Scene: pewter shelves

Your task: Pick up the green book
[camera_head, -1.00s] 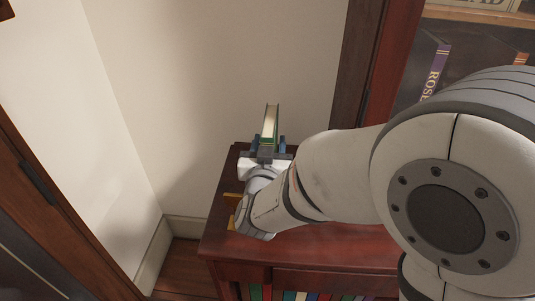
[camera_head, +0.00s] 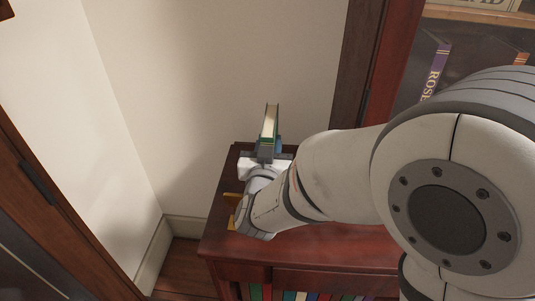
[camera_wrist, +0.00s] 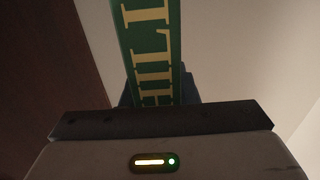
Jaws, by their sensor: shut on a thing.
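The green book (camera_head: 270,122) stands upright at the far end of my gripper in the head view, its pale page edges showing. In the wrist view the green book (camera_wrist: 150,50) shows its spine with large yellow letters, rising up out of the top of the picture. My gripper (camera_head: 268,146) is shut on the book's near end, above the red-brown cabinet top. In the wrist view the fingers are mostly hidden behind the dark bar of my gripper. Whether the book's lower edge touches the cabinet top cannot be seen.
The red-brown cabinet (camera_head: 345,240) has a row of books (camera_head: 295,293) below its top. A yellowish object (camera_head: 232,204) is at its left edge, partly hidden by my arm. Walls stand behind and left. A bookcase with a dark "ROSE" book (camera_head: 432,72) stands right.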

